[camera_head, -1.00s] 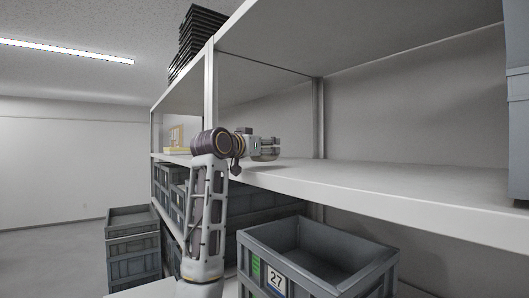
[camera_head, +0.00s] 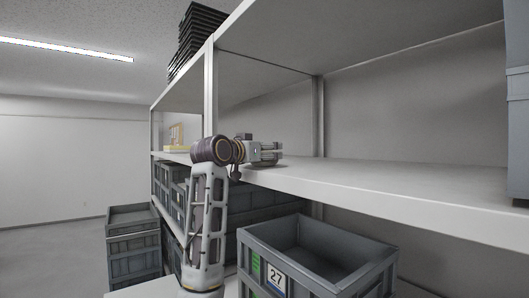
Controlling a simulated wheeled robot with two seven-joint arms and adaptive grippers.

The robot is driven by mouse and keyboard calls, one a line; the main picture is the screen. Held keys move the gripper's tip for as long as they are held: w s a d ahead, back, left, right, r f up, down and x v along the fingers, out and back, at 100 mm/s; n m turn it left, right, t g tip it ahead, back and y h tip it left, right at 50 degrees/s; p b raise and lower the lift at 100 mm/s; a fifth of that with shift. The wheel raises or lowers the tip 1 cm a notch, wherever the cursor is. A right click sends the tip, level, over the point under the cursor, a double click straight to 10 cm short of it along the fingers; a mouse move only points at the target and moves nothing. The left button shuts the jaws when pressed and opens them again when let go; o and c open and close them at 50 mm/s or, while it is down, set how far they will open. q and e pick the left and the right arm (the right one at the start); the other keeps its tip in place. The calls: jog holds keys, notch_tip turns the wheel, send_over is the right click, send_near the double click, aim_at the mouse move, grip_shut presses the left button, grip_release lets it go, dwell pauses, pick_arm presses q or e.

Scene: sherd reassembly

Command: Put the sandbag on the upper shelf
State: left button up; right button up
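My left gripper (camera_head: 270,152) is level with the upper shelf (camera_head: 385,187), just above its front edge, pointing right and inward. Its fingers are small and seen from the side, so I cannot tell whether they are open or shut. I cannot clearly pick out a sandbag; anything at or behind the fingers is hidden or too small to tell. My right gripper is not in view.
An open grey crate (camera_head: 275,257) marked 27 stands below the shelf, and looks empty. More grey crates (camera_head: 133,243) stand at the left. Black stacked trays (camera_head: 197,40) sit on top of the rack. A shelf post (camera_head: 208,95) rises near my arm. A grey container (camera_head: 518,120) is at the right edge.

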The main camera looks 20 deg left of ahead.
pick_arm(q)
jog(key=shift+r, duration=0.15)
dwell(0.3)
jog(key=b+v, duration=0.4)
jog(key=v, duration=0.8)
jog(key=shift+a, duration=0.1)
dwell(0.5)
